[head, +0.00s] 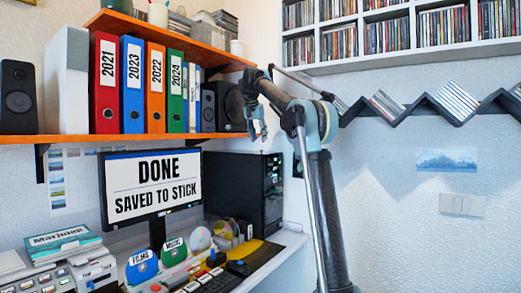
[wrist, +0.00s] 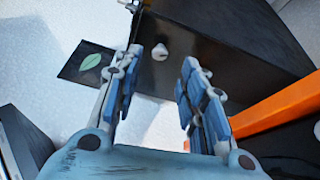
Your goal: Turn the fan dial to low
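In the wrist view a small white knob (wrist: 160,52), which looks like the fan dial, sits against a dark surface just beyond and between my fingertips. A dark plate with a green leaf mark (wrist: 88,62) shows to its left, partly hidden by my left finger. I cannot tell the knob's exact setting or whether the plate runs on behind the finger. My gripper (wrist: 161,70) is open, its fingers apart with nothing between them. In the head view my gripper (head: 258,132) hangs near the shelf's right end, by the black speaker; I cannot make out the dial there.
The orange shelf (head: 60,138) holds binders and the black speaker (head: 228,105). In the wrist view a large dark box (wrist: 240,35) and an orange edge (wrist: 270,112) lie close on the right. A zigzag disc rack (head: 455,105) runs along the right wall.

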